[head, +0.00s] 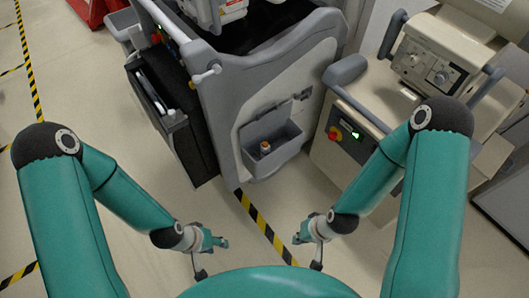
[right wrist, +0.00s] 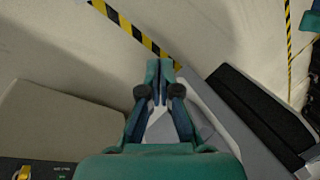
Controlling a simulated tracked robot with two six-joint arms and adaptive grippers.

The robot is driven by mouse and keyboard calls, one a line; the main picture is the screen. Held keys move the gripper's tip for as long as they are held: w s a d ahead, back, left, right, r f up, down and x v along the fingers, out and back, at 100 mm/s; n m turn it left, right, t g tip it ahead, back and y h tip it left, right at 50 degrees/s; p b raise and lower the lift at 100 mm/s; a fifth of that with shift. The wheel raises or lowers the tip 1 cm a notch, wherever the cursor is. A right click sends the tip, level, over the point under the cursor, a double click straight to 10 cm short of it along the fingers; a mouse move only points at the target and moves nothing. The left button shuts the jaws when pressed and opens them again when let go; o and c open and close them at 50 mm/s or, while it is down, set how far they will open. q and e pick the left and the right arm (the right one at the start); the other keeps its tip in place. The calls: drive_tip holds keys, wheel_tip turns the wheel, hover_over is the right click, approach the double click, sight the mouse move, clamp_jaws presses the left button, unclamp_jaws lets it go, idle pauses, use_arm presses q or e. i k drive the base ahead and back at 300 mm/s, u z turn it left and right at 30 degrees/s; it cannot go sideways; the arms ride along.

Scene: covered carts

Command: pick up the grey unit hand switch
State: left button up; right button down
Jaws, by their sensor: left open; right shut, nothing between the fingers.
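The grey unit (head: 225,85) stands at the upper middle of the head view. A small upright object with an orange and white top, which looks like the hand switch (head: 265,147), sits in the open grey bin on its side; its lower part is hidden by the bin. My left gripper (head: 221,242) is open and empty, low over the floor, below and left of the bin. My right gripper (head: 299,238) is shut and empty, below and right of the bin. Its closed fingers show in the right wrist view (right wrist: 157,80), with no hand switch visible there.
A beige unit (head: 420,60) with a control panel, a red button (head: 332,136) and a grey handle (head: 345,70) stands close to the right. Yellow-black tape (head: 262,225) marks the floor between my grippers.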

sight(266, 148)
drive_tip(key=z, duration=0.35)
drive_tip(key=i, duration=0.2)
drive_tip(key=u, duration=2.45)
drive_tip(key=k, duration=1.3)
drive_tip(key=z, duration=1.15)
drive_tip(key=i, duration=1.2)
drive_tip(key=u, duration=0.05)
